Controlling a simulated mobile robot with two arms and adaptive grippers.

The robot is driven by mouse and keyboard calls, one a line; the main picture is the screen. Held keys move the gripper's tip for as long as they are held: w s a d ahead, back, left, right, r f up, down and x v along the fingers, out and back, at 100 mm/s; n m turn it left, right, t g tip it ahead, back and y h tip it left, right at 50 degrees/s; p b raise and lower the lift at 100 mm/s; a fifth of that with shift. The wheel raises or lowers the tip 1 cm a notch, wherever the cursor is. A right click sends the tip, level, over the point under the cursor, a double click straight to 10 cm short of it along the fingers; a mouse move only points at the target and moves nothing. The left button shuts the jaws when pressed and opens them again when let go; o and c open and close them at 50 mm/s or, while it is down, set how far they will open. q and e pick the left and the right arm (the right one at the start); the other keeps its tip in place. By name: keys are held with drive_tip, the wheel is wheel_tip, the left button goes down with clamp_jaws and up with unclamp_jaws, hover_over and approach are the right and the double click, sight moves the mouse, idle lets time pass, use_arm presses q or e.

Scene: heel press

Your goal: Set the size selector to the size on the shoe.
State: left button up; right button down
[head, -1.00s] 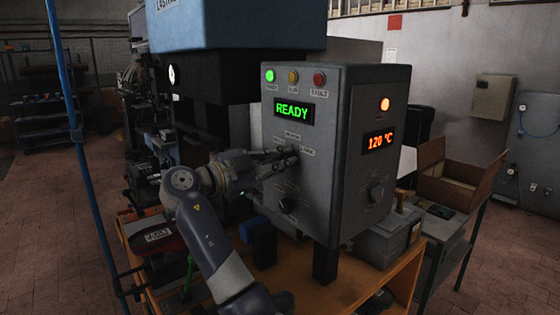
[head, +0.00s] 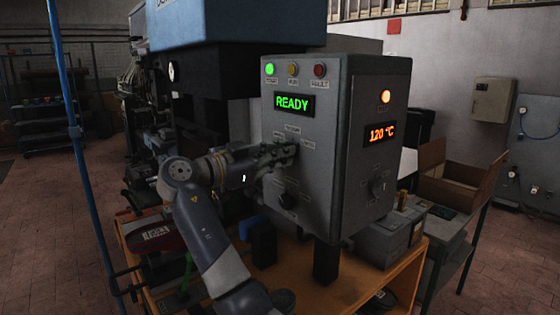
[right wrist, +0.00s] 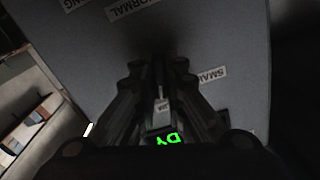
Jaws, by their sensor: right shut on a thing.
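The grey control box (head: 335,215) stands on an orange bench. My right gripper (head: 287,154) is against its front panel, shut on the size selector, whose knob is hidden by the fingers. Small labels (head: 307,144) surround it; in the right wrist view the fingers (right wrist: 160,92) point at the panel and a "SMALL" label (right wrist: 200,77) shows upside down. Which size the selector points at cannot be told. A dark red, shoe-like object (head: 172,244) with a white label (head: 158,232) lies at the left of the bench; its text is unreadable here. My left gripper is out of view.
A second front knob (head: 287,201) sits below my gripper, and a side knob (head: 378,187) below the "120 °C" display (head: 380,135). The green display (head: 294,104) reads READY. A blue post (head: 75,132) stands left; a cardboard box (head: 455,178) stands right.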

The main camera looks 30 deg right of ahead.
drive_tip(key=shift+r+n+p, duration=0.15)
drive_tip(key=shift+n+p, duration=0.55)
drive_tip(key=shift+n, duration=5.5)
drive_tip(key=c, duration=1.7)
unclamp_jaws()
drive_tip(key=shift+o, duration=0.2)
drive_tip(key=shift+a, duration=0.1)
drive_tip(key=a, duration=1.2)
drive_tip(key=shift+s, duration=0.45)
